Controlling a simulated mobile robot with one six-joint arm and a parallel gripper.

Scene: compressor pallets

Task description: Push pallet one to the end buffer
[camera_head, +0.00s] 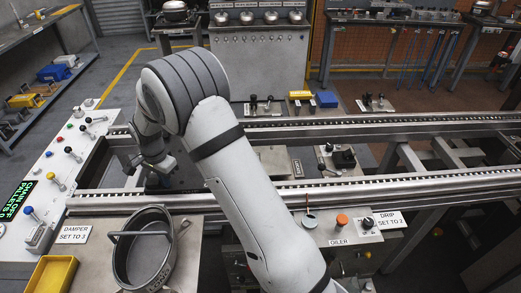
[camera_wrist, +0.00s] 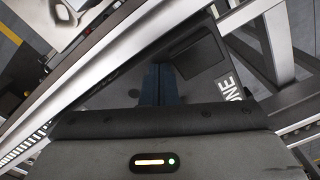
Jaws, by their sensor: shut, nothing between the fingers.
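Pallet one is a dark grey plate (camera_wrist: 195,80) with the letters "ONE" at its right edge in the wrist view. My gripper (camera_head: 157,181) points down between the rails, left of that plate. In the wrist view its dark fingers (camera_wrist: 158,75) are together and empty, in front of the pallet. I cannot tell whether they touch it. The end buffer cannot be made out.
The near rail (camera_head: 400,184) and far rail (camera_head: 390,124) run across the picture. A lever panel (camera_head: 62,165) stands at left. A round pan (camera_head: 150,250), a yellow tray (camera_head: 52,274) and the oiler knobs (camera_head: 342,220) are in front. A black-knobbed device (camera_head: 343,157) sits right of the plate.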

